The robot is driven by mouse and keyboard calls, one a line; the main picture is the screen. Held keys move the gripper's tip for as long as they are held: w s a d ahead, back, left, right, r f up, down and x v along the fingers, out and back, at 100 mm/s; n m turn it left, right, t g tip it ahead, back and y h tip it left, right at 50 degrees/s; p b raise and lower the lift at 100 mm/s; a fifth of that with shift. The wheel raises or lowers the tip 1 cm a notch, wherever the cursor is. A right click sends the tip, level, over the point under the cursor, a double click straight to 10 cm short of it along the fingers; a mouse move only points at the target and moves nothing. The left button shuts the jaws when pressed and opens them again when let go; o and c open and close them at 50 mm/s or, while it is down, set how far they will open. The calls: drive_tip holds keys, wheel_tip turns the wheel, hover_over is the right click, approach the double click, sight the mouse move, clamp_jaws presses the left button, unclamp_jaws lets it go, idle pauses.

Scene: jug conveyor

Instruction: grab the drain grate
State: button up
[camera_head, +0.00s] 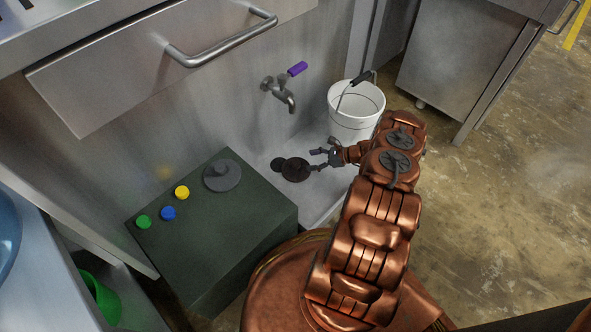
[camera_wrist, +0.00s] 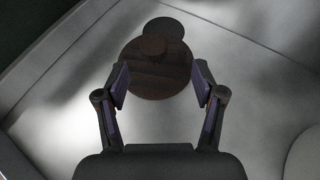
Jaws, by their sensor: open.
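The drain grate (camera_head: 295,170) is a dark brown round disc with a small raised knob. It lies on the pale floor of the basin below the tap, and in the wrist view the grate (camera_wrist: 158,82) shows at top centre. A darker round patch (camera_head: 277,163), perhaps the drain hole, shows at its far edge and is partly covered by it. My gripper (camera_head: 317,159) is open and empty, just right of the grate in the head view. In the wrist view its fingertips (camera_wrist: 161,82) appear on either side of the disc; I cannot tell whether they touch it.
A white bucket (camera_head: 353,120) stands in the basin behind my gripper. A tap (camera_head: 283,93) with a purple handle juts from the steel wall. A dark green box (camera_head: 215,245) with coloured buttons stands at left.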

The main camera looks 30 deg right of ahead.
sight(299, 163)
drive_tip(key=x, duration=0.1)
drive_tip(key=b+x, duration=0.1)
drive_tip(key=x, duration=0.1)
drive_tip(key=b+x, duration=0.1)
drive_tip(key=x, duration=0.1)
drive_tip(key=shift+s+a, duration=0.3)
drive_tip(key=shift+s, duration=0.1)
drive_tip(key=shift+w+a+f+b, duration=0.15)
drive_tip(key=shift+w+a+b, duration=0.15)
drive_tip(key=shift+w+a, duration=0.2)
drive_tip(key=shift+c, duration=0.5)
clamp_jaws()
